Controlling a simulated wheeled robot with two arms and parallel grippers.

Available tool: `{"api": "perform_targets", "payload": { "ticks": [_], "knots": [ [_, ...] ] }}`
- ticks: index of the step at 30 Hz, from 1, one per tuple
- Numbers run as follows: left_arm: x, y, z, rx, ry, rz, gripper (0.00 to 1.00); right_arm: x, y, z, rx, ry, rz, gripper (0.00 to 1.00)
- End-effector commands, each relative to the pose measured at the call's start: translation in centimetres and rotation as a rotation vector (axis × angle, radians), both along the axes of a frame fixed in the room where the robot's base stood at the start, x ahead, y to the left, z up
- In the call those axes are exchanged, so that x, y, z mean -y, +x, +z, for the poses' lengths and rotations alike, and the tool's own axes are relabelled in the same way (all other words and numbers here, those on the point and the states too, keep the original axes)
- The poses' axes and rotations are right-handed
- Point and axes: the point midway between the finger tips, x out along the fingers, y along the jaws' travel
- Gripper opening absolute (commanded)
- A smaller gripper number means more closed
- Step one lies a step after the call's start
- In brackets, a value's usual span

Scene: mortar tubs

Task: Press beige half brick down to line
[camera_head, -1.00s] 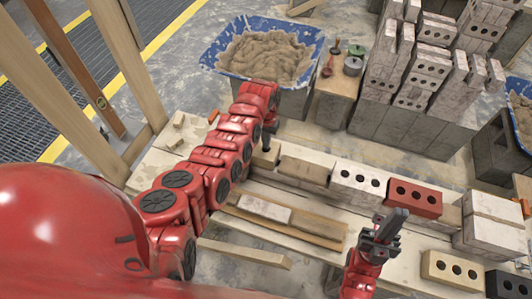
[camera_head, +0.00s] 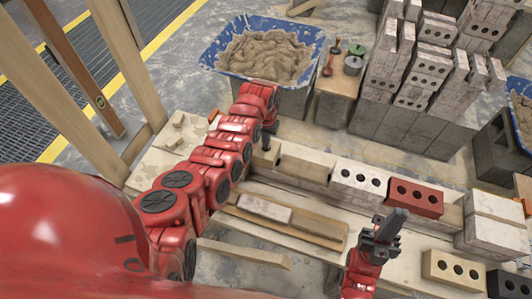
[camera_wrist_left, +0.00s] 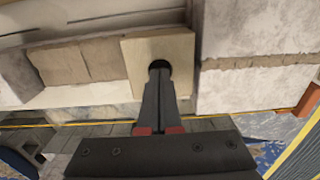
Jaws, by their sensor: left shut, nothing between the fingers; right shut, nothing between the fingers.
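The beige half brick (camera_wrist_left: 133,58) is a pale square with a dark round hole in the wrist view, set in the wall course. In the head view it (camera_head: 262,160) is partly hidden by my left gripper. My left gripper (camera_head: 267,142) is shut and empty, pointing down at the half brick's top. In the wrist view its fingertips (camera_wrist_left: 160,74) are at the hole's edge; I cannot tell whether they touch. My right gripper (camera_head: 399,216) is shut and empty, in front of the wall, near the red brick. I cannot make out the line.
In the course stand a white holed brick (camera_head: 358,183) and a red holed brick (camera_head: 414,199). A blue mortar tub (camera_head: 262,55) stands behind. A wooden board (camera_head: 290,222) lies in front. Brick stacks (camera_head: 420,80) stand at the back right.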

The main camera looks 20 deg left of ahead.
Motion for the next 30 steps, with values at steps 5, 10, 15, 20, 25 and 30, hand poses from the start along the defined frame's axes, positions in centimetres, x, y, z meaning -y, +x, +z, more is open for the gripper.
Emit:
{"api": "perform_targets", "payload": {
  "ticks": [5,10,15,20,25,30],
  "knots": [
    [0.02,-0.01,-0.57,0.0,0.0,0.0,0.0,0.0,0.0,-0.47,0.0,0.0,0.0,0.0],
    [0.01,0.0,-0.66,0.0,0.0,0.0,0.0,0.01,-0.01,-0.52,0.0,0.0,0.0,0.0],
    [0.0,0.0,-0.72,0.0,0.0,0.0,0.0,0.0,0.0,-0.58,0.0,0.0,0.0,0.0],
    [0.0,0.0,-0.82,0.0,0.0,0.0,0.0,-0.01,0.01,-0.68,0.0,0.0,0.0,0.0],
    [-0.01,-0.01,-0.94,0.0,0.0,0.0,0.0,0.0,-0.01,-0.77,0.0,0.0,0.0,0.0],
    [-0.02,-0.03,-1.05,-0.001,0.0,0.0,0.0,0.0,0.0,-0.86,0.0,0.0,0.0,0.0]
  ]
}}
